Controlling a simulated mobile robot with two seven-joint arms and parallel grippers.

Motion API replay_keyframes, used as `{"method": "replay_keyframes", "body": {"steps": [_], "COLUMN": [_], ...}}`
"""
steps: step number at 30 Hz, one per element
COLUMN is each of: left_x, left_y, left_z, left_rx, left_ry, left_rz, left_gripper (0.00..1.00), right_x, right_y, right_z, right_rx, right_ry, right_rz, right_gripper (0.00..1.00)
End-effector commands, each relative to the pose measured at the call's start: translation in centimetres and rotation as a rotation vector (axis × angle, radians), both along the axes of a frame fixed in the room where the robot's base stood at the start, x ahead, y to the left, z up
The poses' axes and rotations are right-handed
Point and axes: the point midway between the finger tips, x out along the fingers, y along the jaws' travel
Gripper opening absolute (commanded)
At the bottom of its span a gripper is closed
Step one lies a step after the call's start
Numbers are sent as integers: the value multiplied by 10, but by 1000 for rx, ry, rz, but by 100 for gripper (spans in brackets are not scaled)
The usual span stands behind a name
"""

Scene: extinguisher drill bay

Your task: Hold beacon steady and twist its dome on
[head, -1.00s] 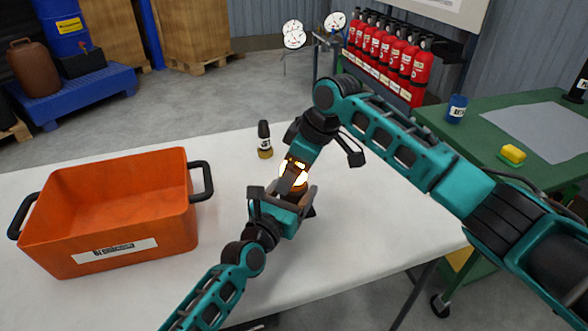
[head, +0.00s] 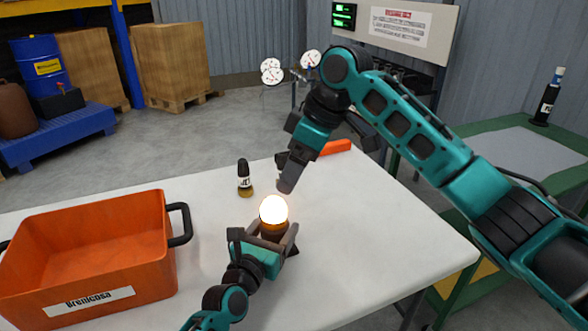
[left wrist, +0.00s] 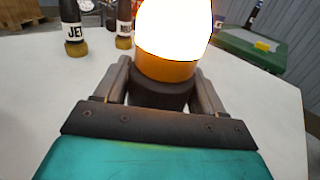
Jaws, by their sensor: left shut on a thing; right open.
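The beacon stands on the white table with a brightly glowing white dome (head: 273,210) on top and an orange band below it. In the left wrist view the dome (left wrist: 174,25) sits upright above the orange band and dark base (left wrist: 160,92). My left gripper (head: 272,234) is shut on the beacon's base, with a finger on each side. My right gripper (head: 287,178) is open, above and just behind the dome, apart from it. Glare hides the dome's detail, and the fingers hide part of the base.
An orange crate (head: 90,292) with black handles stands at the left of the white table (head: 370,240). A small dark bottle (head: 244,180) stands behind the beacon. An orange object (head: 336,147) lies at the far edge. A green bench (head: 490,130) is at the right. The table's right side is clear.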

Motion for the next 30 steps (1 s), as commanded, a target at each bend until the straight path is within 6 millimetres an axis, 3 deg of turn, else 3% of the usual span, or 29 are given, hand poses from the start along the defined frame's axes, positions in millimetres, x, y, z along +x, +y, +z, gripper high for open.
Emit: {"method": "replay_keyframes", "body": {"steps": [4, 5, 13, 23, 30], "left_x": [0, 0, 0, -2, -27], "left_y": [0, 0, 0, 1, 14], "left_z": [-1, -1, -1, 0, -2], "left_rx": [1, 1, 0, -1, -1], "left_ry": [2, 2, 1, 0, 3], "left_rz": [-1, -1, 0, 0, 1], "left_gripper": [22, 71, 97, 99, 99], "right_x": [0, 0, 0, 0, 0], "right_y": [0, 0, 0, 0, 0], "right_z": [0, 0, 0, 0, 0], "right_rx": [0, 0, 0, 0, 0], "right_ry": [-1, -1, -1, 0, -1], "right_rz": [0, 0, 0, 0, 0], "right_gripper": [81, 81, 81, 81, 81]}}
